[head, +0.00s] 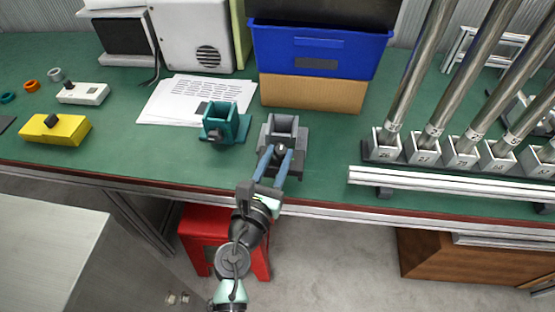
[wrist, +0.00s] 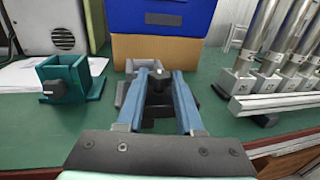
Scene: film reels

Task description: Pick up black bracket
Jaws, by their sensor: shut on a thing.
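The black bracket (head: 299,135), dark grey in the picture, has an open box-shaped top, a wider base and a dark knob facing me. It is upright at the front of the green bench; I cannot tell whether its base touches the bench. My gripper (head: 278,153) reaches it from the front edge, its two blue fingers shut on the knob. In the wrist view, my gripper (wrist: 158,76) has a finger on each side of the knob, and the bracket (wrist: 121,93) is partly hidden behind the fingers.
A similar teal bracket (head: 226,123) stands close on the left, by printed paper (head: 170,100). A cardboard box (head: 313,94) under a blue bin (head: 318,52) stands close behind. On the right are metal tubes (head: 410,75) in numbered holders and a white rail (head: 450,186).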

